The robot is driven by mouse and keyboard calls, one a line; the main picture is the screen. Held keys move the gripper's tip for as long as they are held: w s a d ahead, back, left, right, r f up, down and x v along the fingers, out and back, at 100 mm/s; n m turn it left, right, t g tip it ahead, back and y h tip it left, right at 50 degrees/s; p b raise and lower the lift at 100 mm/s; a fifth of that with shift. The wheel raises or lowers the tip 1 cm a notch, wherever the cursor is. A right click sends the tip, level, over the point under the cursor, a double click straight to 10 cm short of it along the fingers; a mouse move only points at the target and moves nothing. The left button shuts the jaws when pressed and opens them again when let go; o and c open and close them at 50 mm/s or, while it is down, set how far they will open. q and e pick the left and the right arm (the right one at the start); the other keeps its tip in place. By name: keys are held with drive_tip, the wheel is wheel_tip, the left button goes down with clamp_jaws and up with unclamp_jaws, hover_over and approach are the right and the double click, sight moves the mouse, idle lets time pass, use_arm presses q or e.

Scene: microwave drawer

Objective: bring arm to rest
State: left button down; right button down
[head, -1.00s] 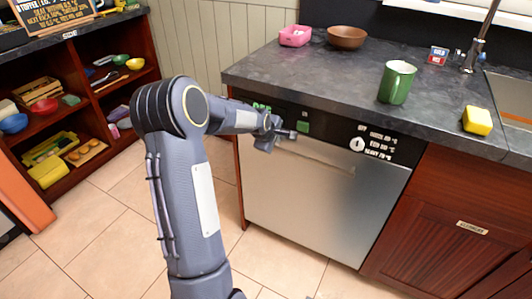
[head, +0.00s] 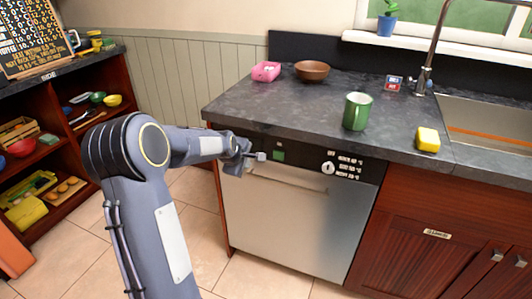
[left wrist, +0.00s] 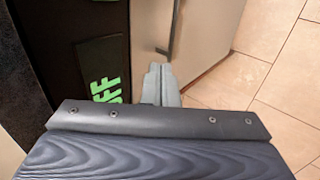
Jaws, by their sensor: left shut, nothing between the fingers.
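My left gripper (head: 256,157) is in front of the control panel of the dishwasher-like appliance (head: 290,210), near the left end of its handle. In the left wrist view its fingers (left wrist: 160,84) are closed together and empty, with the appliance front and handle (left wrist: 172,30) just beyond them. Green lettering (left wrist: 108,84) on the dark panel shows beside the fingers. The appliance front is closed. I cannot tell whether the fingers touch it. My right gripper is in neither view.
A sink (head: 490,120) is at right. Wooden shelves (head: 75,205) stand at left. Open tiled floor (head: 195,190) lies between.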

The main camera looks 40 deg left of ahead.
use_arm(q)
drive_tip(key=shift+s, duration=0.1)
drive_tip(key=s+d+r+m+h, duration=0.2)
drive_tip(key=s+d+r+m, duration=0.25)
drive_tip(key=s+d, duration=0.3)
drive_tip(key=s+d+r+m+h, duration=0.1)
drive_tip(key=s+d+r+m, duration=0.35)
drive_tip(key=s+d, duration=0.35)
drive_tip(key=s+d+f+m+g+h, duration=0.2)
drive_tip(key=s+d+f+m+h, duration=0.15)
drive_tip(key=s+d+m, duration=1)
wheel_tip(320, 180, up, 14)
drive_tip(key=s+a+n+p, duration=0.1)
drive_tip(key=s+n+p, duration=0.1)
drive_tip(key=p, duration=1.2)
drive_tip(key=shift+a+n+y, duration=0.25)
drive_tip(key=shift+n+y, duration=0.2)
drive_tip(key=shift+n, duration=0.4)
drive_tip(key=shift+f, duration=0.15)
